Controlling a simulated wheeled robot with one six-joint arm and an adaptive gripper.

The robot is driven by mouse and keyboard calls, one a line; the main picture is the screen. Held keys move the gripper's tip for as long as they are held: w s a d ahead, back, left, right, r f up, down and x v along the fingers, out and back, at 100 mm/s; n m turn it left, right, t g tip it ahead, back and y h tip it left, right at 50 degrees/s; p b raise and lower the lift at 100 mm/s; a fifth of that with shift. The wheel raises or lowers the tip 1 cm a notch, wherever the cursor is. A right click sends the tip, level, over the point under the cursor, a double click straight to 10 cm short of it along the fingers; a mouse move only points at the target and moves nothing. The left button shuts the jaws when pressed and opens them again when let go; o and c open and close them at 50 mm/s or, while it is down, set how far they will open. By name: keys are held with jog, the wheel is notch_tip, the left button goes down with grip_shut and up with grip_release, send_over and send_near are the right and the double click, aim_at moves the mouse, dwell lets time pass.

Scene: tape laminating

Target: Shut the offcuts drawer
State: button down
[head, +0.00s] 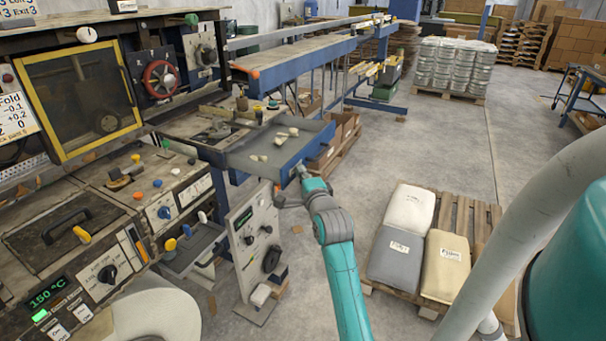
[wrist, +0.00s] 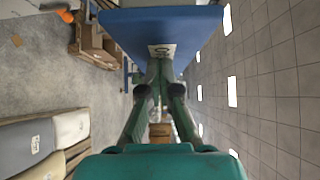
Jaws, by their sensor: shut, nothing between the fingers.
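The offcuts drawer (head: 248,152) is a shallow grey tray that stands out from the machine bench, with several cream-coloured scraps (head: 285,135) in it. Its blue front panel (head: 318,146) faces my arm. The panel also shows in the wrist view (wrist: 190,28), with a small pale label on it. My gripper (head: 301,171) is at the near end of this blue front. In the wrist view its two fingers (wrist: 160,68) come together, empty, at the panel's label. I cannot tell whether the tips touch the panel.
A smaller grey drawer (head: 195,247) stands open lower on the machine at left. A control panel (head: 256,240) stands below the tray. A pallet (head: 462,215) with several sacks is on the floor at right. The floor between is mostly clear. Cardboard boxes (head: 345,128) are behind the tray.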

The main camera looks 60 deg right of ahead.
send_near(242, 155)
jog(key=w+d, duration=0.1)
jog(key=w+d+r, duration=0.2)
jog(key=shift+w+d, duration=0.25)
jog(key=shift+d, duration=0.15)
jog(key=shift+w+a+r, duration=0.15)
jog(key=shift+w+r, duration=0.05)
jog(key=shift+w, duration=0.05)
jog(key=shift+w+r, duration=0.1)
